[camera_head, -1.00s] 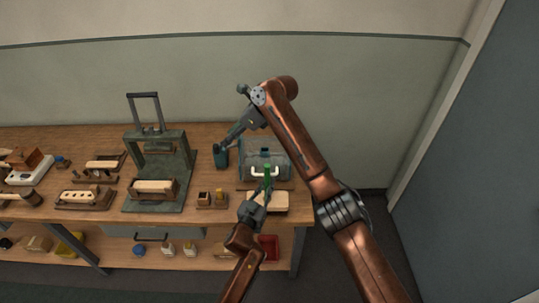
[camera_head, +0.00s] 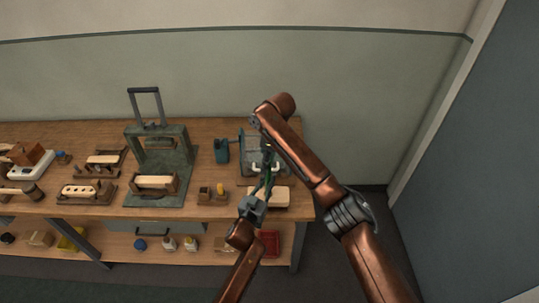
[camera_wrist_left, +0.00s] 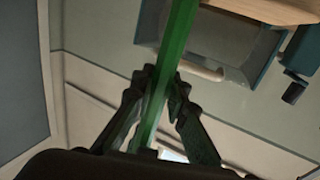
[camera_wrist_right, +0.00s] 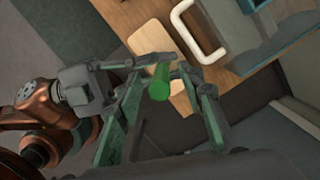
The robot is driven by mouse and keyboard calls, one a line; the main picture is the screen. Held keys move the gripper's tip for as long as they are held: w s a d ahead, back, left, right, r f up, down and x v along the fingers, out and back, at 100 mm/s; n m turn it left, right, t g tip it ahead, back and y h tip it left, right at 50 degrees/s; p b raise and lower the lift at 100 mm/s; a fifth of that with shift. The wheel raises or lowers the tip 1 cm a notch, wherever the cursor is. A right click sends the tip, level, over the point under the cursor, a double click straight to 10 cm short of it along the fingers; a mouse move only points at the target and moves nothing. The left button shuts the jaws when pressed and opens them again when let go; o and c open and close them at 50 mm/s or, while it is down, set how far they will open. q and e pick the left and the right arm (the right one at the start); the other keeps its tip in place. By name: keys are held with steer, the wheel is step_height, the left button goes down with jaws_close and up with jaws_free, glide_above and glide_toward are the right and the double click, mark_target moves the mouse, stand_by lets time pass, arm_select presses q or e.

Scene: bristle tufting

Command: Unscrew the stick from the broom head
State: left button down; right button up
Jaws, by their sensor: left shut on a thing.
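The green stick (camera_head: 269,175) stands roughly upright above the front right of the bench. The pale wooden broom head (camera_head: 275,197) lies under it; the joint between them is hidden by my left gripper. My left gripper (camera_head: 263,190) is shut on the stick, and the stick runs between its fingers in the left wrist view (camera_wrist_left: 160,85). My right gripper (camera_head: 268,160) is over the stick's upper end. In the right wrist view its open fingers (camera_wrist_right: 163,85) stand on either side of the round stick end (camera_wrist_right: 158,82), seemingly not pressing it.
A grey-green box with a white handle (camera_head: 266,166) stands just behind the stick. A teal container (camera_head: 221,151) stands to its left. A press-like frame (camera_head: 160,145) and several wooden blocks fill the bench's left. The lower shelf holds small bottles and a red bin (camera_head: 269,243).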

steer(key=shift+w+a+f, duration=0.1)
steer(key=shift+a+f, duration=0.1)
steer(key=shift+f, duration=1)
steer(key=shift+w+a+f, duration=0.1)
steer(key=shift+a+f, duration=0.05)
steer(key=shift+f, duration=1.05)
steer(key=shift+c, duration=0.6)
jaws_close()
steer(key=n, duration=0.4)
steer(key=shift+s+r+g, duration=0.1)
steer(key=shift+s+g, duration=0.1)
steer(key=shift+g, duration=0.1)
arm_select(q)
steer(key=shift+a+f, duration=0.1)
arm_select(e)
steer(key=shift+d, duration=0.1)
